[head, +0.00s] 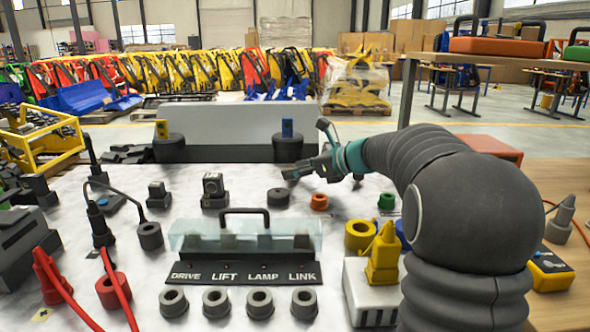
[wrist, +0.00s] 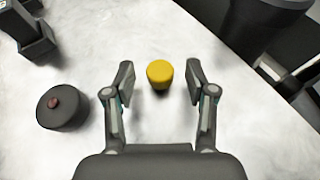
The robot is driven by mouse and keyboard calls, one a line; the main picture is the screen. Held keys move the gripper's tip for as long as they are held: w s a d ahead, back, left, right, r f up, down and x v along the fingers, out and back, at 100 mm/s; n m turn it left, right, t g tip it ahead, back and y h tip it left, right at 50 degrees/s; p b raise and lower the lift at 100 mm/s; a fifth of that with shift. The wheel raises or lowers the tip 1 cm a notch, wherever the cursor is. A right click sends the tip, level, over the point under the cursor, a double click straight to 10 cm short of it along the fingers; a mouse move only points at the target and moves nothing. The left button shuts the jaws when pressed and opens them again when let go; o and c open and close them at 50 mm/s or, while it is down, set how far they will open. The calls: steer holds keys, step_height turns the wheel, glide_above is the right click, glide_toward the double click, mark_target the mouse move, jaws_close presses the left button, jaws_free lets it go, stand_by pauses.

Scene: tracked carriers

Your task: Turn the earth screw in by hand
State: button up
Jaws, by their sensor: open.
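A small yellow round knob (wrist: 160,73), which I take for the earth screw, stands on the pale bench top in the wrist view. My gripper (wrist: 159,88) is open, with one finger to each side of the knob and a gap on both sides. In the head view my gripper (head: 292,172) is low over the back part of the bench, and I cannot make out the knob there. A dark round cap (wrist: 63,108) with a reddish centre is left of the fingers; it also seems to show in the head view (head: 278,197).
A dark round post (head: 288,148) stands behind my gripper at the bench's back edge.

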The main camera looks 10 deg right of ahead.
steer(key=shift+w+a+f, duration=0.15)
steer(key=shift+w+a, duration=0.1)
steer(key=shift+a, duration=0.05)
steer(key=shift+c, duration=0.3)
jaws_close()
steer(key=shift+s+a+f+m+t+h+b, duration=0.1)
steer(key=shift+s+a+m+t+h+b, duration=0.05)
steer(key=shift+m+t+h+b, duration=0.9)
steer(key=shift+a+m+t+h, duration=0.15)
steer(key=shift+m+t+h, duration=0.6)
steer(key=shift+m+h, duration=1.15)
steer(key=shift+m+h, duration=0.25)
